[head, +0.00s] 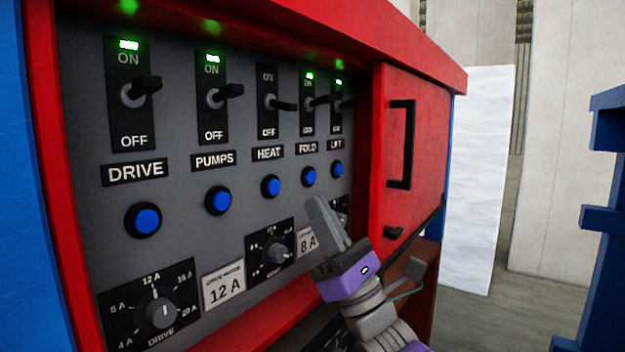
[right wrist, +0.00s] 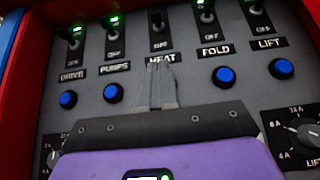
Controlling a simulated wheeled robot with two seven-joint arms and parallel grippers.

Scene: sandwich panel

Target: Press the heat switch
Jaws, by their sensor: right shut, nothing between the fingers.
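The heat switch (head: 275,103) is a black toggle on a dark plate marked ON and OFF, above the HEAT label (head: 268,153). Its lever sits lower than its neighbours' and no green light shows above it. In the right wrist view the heat switch (right wrist: 158,28) is straight above my fingertips. My right gripper (head: 320,208) is shut and empty, in front of the panel, below and right of the heat switch. In the right wrist view its fingers (right wrist: 160,68) overlap the HEAT label and hide the blue button under it. My left gripper is not in view.
The drive (head: 140,90), pumps (head: 224,93), fold (head: 317,101) and lift (head: 342,104) switches have green lights lit. Blue buttons and dials sit below. A red door with a black handle (head: 402,145) is at right. A blue structure (head: 605,200) stands far right.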

